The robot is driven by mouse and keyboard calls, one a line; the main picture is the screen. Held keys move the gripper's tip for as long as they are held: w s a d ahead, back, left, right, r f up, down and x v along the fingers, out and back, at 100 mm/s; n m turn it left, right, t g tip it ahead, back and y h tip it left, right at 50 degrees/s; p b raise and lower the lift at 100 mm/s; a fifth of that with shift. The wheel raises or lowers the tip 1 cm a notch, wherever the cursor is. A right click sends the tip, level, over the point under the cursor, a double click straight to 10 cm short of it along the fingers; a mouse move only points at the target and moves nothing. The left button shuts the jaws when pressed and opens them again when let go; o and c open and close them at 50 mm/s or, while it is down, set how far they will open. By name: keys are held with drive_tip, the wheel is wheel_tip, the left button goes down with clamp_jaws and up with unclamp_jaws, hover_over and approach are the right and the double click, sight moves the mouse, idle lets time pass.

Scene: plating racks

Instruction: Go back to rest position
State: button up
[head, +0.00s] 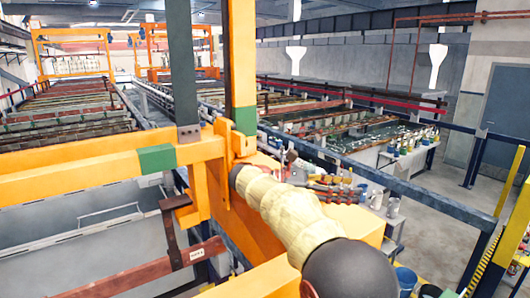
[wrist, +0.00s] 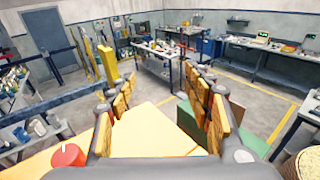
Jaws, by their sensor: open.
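My gripper (wrist: 160,108) is open in the wrist view. Its two dark fingers with orange-yellow pads stand wide apart, with nothing held between them. A pale yellow surface shows beyond and below the gap, and I cannot tell how far it is from the fingers. In the head view my arm, with a cream sleeve and dark joints, reaches from the lower right toward the orange frame (head: 90,172). I cannot make out the fingers there, and cannot tell whether the arm touches the frame.
A copper-coloured bar (head: 135,277) with a white label hangs below the frame. Tank rows (head: 75,108) stretch away behind. Bottles stand on a side table (head: 418,160) at right. The wrist view shows a workbench (wrist: 275,62) and open floor (wrist: 130,85).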

drive_tip(key=s+d+f+m+t+y, duration=0.1)
drive_tip(key=s+d+f+m+y, duration=0.15)
drive_tip(key=s, duration=0.35)
drive_tip(key=s+d+f+m+y, duration=0.1)
drive_tip(key=s+d+f+y, duration=0.15)
drive_tip(key=s, duration=0.35)
drive_tip(key=s+d+f+m+t+y, duration=0.1)
drive_tip(key=s+d+f+m+y, duration=0.1)
drive_tip(key=s+y, duration=0.35)
drive_tip(key=s+a+f+m+t+y, duration=0.25)
drive_tip(key=s+a+f+m, duration=0.3)
drive_tip(key=s, duration=0.35)
drive_tip(key=s+a+f+m+t+y, duration=0.2)
drive_tip(key=s+a+f+m+y, duration=0.2)
drive_tip(key=s+f+m, duration=0.45)
wheel_tip(320, 180, down, 32)
drive_tip(key=n+b, duration=0.2)
drive_tip(key=b, duration=3.1)
drive_tip(key=shift+s+g+b, duration=0.35)
drive_tip(key=shift+s, duration=0.1)
drive_tip(key=shift+r, duration=0.1)
drive_tip(key=shift+c, duration=0.2)
